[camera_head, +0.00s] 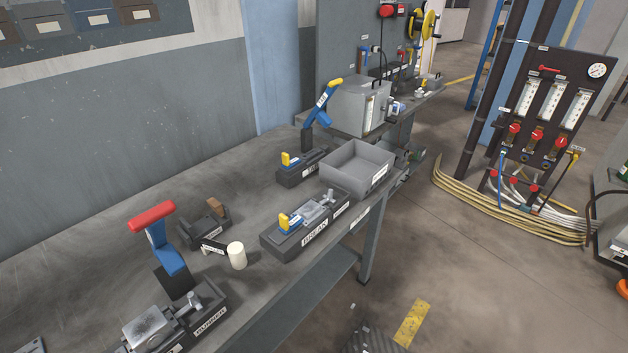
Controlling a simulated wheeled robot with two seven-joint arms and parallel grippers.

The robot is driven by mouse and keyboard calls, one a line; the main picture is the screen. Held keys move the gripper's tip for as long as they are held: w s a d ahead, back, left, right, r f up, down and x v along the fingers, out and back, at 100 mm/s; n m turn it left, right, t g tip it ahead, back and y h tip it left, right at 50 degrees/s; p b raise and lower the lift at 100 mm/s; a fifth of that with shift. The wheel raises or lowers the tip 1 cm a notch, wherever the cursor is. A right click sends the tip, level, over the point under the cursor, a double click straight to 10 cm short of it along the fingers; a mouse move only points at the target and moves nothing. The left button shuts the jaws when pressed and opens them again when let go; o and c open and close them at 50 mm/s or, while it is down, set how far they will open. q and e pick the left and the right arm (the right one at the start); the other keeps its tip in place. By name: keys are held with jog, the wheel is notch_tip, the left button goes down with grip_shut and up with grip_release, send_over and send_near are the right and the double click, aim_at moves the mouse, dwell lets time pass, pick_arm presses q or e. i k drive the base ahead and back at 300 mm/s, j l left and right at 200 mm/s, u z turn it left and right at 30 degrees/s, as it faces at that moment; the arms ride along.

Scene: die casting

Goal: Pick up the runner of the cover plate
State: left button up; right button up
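A grey metal casting, which looks like a cover plate (150,328), lies in a dark fixture (205,323) at the lower left of the bench. A small upright metal piece (191,302) stands beside the plate; I cannot tell for sure whether it is the runner or whether it is joined to the plate. Another grey casting (318,209) sits in the dark fixture labelled BREAK (312,236) at the bench's middle, next to a yellow-and-blue clamp (288,222). Neither of my grippers is in view.
A red-handled blue lever (160,241) rises behind the lower-left fixture. A white-headed mallet (237,256) lies near the bench's front edge. An open grey bin (352,184) stands beyond the BREAK fixture. The left part of the bench (90,248) is clear.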

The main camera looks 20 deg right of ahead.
aim_at(328, 198)
jog(key=i+l+u, duration=0.1)
jog(key=l, duration=0.4)
jog(key=i+l, duration=0.1)
jog(key=l, duration=0.4)
jog(key=i+l+u, duration=0.15)
jog(key=l, duration=0.35)
jog(key=l+u, duration=0.1)
jog(key=l, duration=0.4)
